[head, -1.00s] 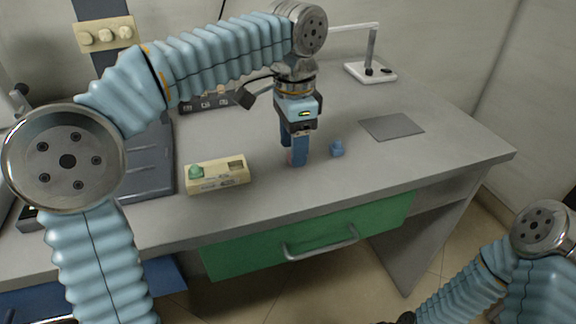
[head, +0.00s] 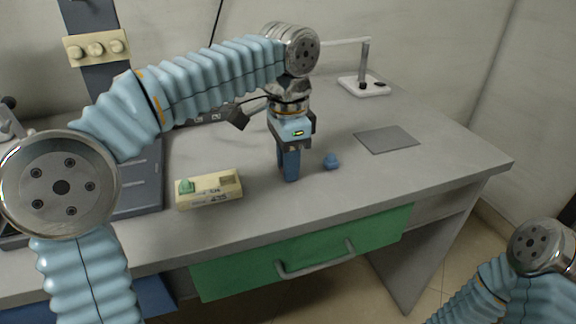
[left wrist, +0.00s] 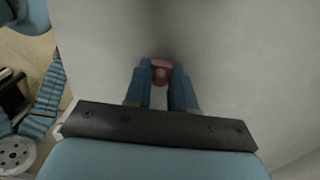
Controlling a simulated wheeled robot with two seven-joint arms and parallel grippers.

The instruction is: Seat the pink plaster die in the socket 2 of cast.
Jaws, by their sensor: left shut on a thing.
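The pink plaster die (left wrist: 160,72) shows between the blue fingertips of my left gripper (left wrist: 161,78) in the left wrist view. The gripper is shut on it. In the head view my left gripper (head: 289,176) points down over the table, and its fingers hide the die. The cast (head: 208,198) is a cream block to the left of the gripper. A green die (head: 185,187) sits in its left socket, and the right socket (head: 229,181) looks empty. I cannot read the socket numbers. My right gripper is out of view.
A blue die (head: 332,161) stands on the grey table (head: 330,205) just right of the gripper. A dark grey mat (head: 387,139) and a white stand (head: 364,87) lie further right and back. A green drawer (head: 305,255) is below the front edge.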

